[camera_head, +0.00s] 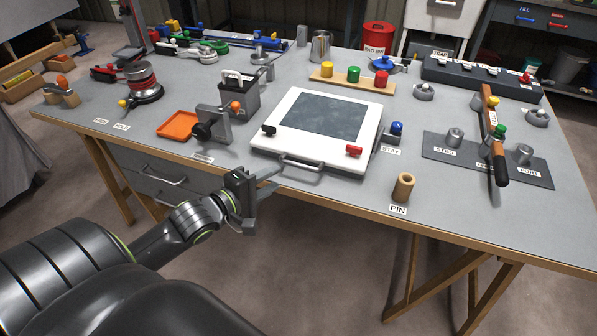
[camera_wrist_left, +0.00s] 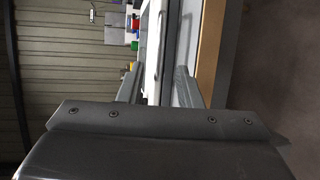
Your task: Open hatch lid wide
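The hatch lid (camera_head: 285,110) is a white square frame with a dark window, lying closed and flat on the bench. A metal bar handle (camera_head: 302,163) is on its front edge. A black catch (camera_head: 269,130) sits at its front left and a red catch (camera_head: 354,151) at its front right. My left gripper (camera_head: 268,182) is in front of the bench edge, just left of the handle and apart from it. In the left wrist view its two fingers (camera_wrist_left: 158,88) are spread, with nothing held, and the white lid edge shows beyond them. My right gripper is in neither view.
A blue-knobbed stay (camera_head: 396,132) stands right of the lid. A wooden pin (camera_head: 403,187) stands at the front edge. A clamp (camera_head: 213,127) and an orange tray (camera_head: 178,125) are to the left. A coloured peg rack (camera_head: 350,77) is behind.

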